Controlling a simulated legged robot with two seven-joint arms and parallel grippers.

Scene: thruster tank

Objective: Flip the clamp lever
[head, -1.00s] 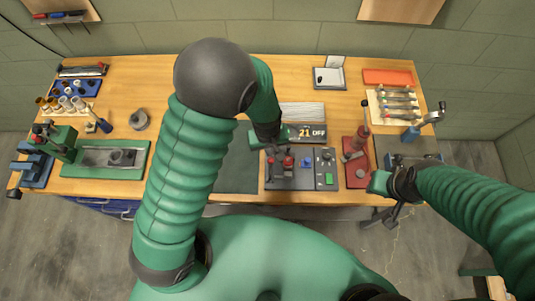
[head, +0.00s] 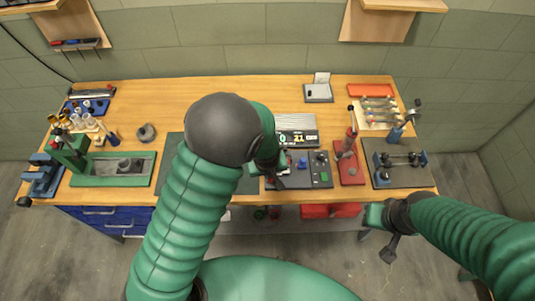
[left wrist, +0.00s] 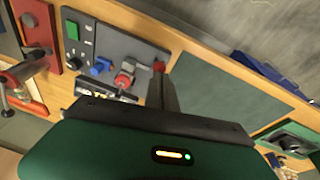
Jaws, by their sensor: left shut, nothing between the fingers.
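A dark grey panel (head: 312,183) lies near the front edge of the bench, with a blue knob (head: 302,163) and a green button (head: 323,178). A red-tipped metal fitting (left wrist: 124,79), probably the clamp with its lever, sits on this panel in the left wrist view; my left gripper largely hides it in the head view. My left gripper (head: 278,183) is shut and empty over the panel's left end. In the left wrist view its fingers (left wrist: 161,80) are beside the fitting; contact cannot be told. My right gripper (head: 390,250) hangs in front of the bench, its jaw state unclear.
A digital display (head: 297,138) stands behind the panel. A red-based fixture (head: 349,176) with an upright handle is just right of it. A dark green mat (head: 247,184) lies to the left. Bare wood lies at the back.

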